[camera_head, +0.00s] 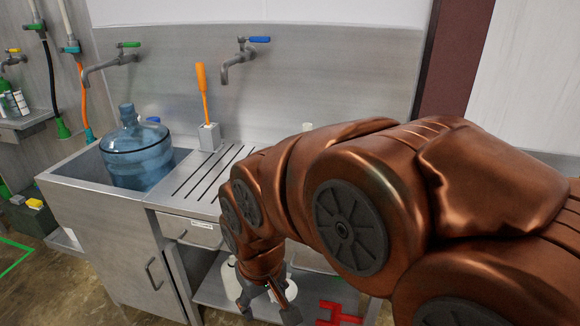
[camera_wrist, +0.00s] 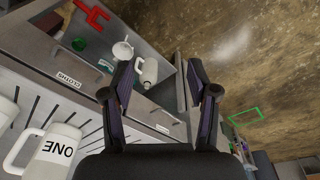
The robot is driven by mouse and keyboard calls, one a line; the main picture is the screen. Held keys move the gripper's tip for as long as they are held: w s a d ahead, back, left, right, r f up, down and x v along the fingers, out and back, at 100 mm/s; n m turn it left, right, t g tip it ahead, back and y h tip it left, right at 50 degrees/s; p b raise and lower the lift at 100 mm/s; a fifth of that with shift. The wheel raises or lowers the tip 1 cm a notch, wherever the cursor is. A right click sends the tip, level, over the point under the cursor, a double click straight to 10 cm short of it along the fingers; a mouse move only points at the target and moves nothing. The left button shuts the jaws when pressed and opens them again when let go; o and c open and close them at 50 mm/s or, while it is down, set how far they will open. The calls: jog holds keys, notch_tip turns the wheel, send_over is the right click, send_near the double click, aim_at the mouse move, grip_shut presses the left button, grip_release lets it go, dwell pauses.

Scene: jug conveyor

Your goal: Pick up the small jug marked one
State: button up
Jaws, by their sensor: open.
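A second white jug-like thing (camera_wrist: 7,113) is cut off by the left edge. My gripper (camera_wrist: 162,72) is open and empty, its two fingers apart, with the ONE jug to their left and not between them. In the head view, my gripper (camera_head: 268,302) hangs low in front of the counter's lower shelf. My arm hides the right part of the counter; a small white top (camera_head: 307,127) shows behind it.
A blue water bottle (camera_head: 137,155) stands in the sink at the left. An orange-handled brush (camera_head: 202,85) stands in a holder. The lower shelf bears a red item (camera_head: 338,312), also in the wrist view (camera_wrist: 93,14), and a white container (camera_wrist: 147,72). The drawer front is close by.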

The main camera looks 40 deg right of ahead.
jog(key=w+d+m+t+h+b, duration=0.2)
jog(key=w+d+t, duration=0.2)
jog(key=w+d, duration=0.75)
jog(key=m+t+h+b, duration=0.2)
jog(key=t+h+b, duration=0.3)
jog(key=t, duration=0.6)
send_near(307, 129)
jog(key=d+x, duration=0.1)
jog(key=x, duration=0.3)
jog(key=shift+w+d+r, duration=0.15)
jog(key=shift+w+r, duration=0.05)
jog(key=shift+w, duration=0.2)
jog(key=shift+w+d+r, duration=0.1)
jog(key=shift+w+r, duration=0.1)
jog(key=shift+w, duration=0.2)
jog(key=shift+w+d+f+p, duration=0.3)
jog(key=shift+w+f+p, duration=0.1)
jog(key=shift+w, duration=0.35)
jog(key=shift+f+p+x, duration=0.15)
jog(key=shift+p+x, duration=0.05)
jog(key=shift+x, duration=0.75)
jog(key=shift+f+p+x, duration=0.1)
jog(key=shift+p+x, duration=0.05)
jog(key=shift+x, duration=0.8)
jog(key=shift+c, duration=0.4)
